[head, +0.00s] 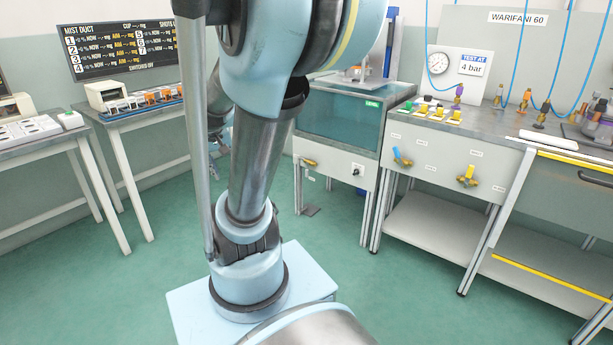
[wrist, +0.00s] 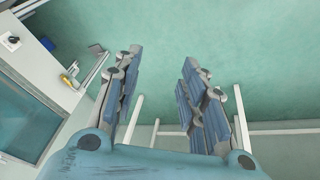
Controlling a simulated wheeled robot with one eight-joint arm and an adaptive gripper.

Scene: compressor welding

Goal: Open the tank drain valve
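The tank (head: 342,116) has a teal glass front and stands on a white-fronted bench in the head view. A small valve with a yellow handle (head: 309,162) is on the white panel below the glass. The same yellow valve handle shows small at the left of the wrist view (wrist: 69,80), near the tank's glass (wrist: 22,118). Whether the valve is open or shut is too small to tell. My gripper (wrist: 161,64) is open and empty, apart from the valve, with green floor between its fingers. My arm mostly hides the gripper in the head view.
The bench at right carries a blue-handled valve (head: 402,157) and another yellow-handled valve (head: 467,177) on its front. A grey foot plate (head: 311,210) lies on the floor below the tank. Tables (head: 130,118) stand at left.

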